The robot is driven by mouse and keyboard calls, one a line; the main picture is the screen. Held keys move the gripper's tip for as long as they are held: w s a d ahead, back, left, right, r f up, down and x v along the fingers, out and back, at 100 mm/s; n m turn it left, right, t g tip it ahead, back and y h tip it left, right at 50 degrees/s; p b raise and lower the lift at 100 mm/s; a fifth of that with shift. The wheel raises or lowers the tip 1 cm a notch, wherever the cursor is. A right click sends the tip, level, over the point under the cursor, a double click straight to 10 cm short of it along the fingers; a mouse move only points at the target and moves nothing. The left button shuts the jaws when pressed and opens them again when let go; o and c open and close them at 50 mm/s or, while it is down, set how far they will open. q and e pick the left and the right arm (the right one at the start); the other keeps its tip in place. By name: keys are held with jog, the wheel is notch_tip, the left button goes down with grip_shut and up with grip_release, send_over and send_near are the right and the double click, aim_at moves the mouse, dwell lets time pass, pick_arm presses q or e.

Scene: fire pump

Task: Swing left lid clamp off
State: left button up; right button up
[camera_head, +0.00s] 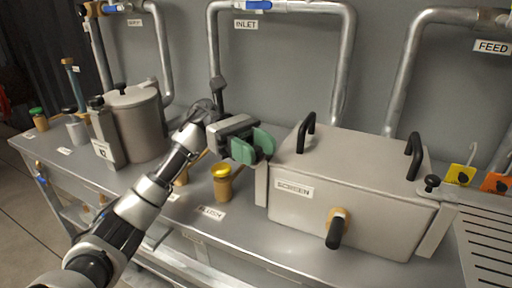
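The grey metal box (345,215) stands on the bench, with two black handles on its lid (350,158). The left lid clamp (261,185) is an upright grey bar against the box's left side. Its top end is hidden behind my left gripper. My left gripper (258,147), with green finger pads, is at the top of this clamp, by the lid's left edge. I cannot tell whether the pads touch the clamp or hold its knob. The right lid clamp (436,228), with a black knob (432,183), stands at the box's right side. My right gripper is out of view.
A grey canister (134,125) stands farther left. Pipes (345,65) run along the wall behind. A slotted panel (484,235) is at the right.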

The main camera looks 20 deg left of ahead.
pick_arm(q)
jog(key=shift+a, duration=0.1)
jog(key=shift+w+a, duration=0.2)
jog(key=shift+a, duration=0.1)
jog(key=v, duration=1)
jog(key=shift+b, duration=0.3)
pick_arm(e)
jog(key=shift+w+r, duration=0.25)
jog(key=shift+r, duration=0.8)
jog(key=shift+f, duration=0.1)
